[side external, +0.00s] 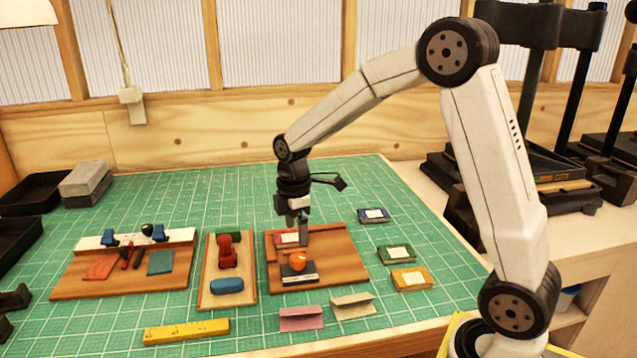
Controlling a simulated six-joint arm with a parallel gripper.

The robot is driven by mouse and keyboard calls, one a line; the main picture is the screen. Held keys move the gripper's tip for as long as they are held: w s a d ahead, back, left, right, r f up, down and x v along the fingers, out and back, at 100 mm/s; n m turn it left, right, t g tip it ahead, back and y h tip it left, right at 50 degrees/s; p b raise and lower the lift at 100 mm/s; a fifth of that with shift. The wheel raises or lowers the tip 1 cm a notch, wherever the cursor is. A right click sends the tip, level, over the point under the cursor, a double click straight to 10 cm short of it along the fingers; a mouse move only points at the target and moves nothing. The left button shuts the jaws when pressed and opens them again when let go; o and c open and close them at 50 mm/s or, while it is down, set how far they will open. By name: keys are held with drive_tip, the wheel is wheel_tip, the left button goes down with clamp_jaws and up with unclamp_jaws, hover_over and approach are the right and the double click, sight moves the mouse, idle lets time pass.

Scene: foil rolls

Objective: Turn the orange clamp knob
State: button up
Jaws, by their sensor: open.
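The orange clamp knob (298,261) sits on a dark block near the front of a brown wooden board (342,262) on the green mat. My gripper (297,234) points down over the same board, just behind the knob and apart from it in the picture. The gripper is open. A red and white piece (283,239) lies on the board beside the fingers, partly hidden by them. I cannot tell exactly how high the fingertips are above the board.
A tray with a red clamp (227,252) and a blue block (226,286) stands left of the board. Small blue, green and yellow cards (411,279) lie to its right. Pink and cream folded cards (302,318) and a yellow bar (187,331) lie in front. The rear mat is mostly clear.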

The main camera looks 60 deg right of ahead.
sight(297, 257)
drive_tip(key=shift+w+d, duration=0.1)
drive_tip(key=shift+f, duration=0.1)
drive_tip(key=shift+f, duration=3.75)
clamp_jaws()
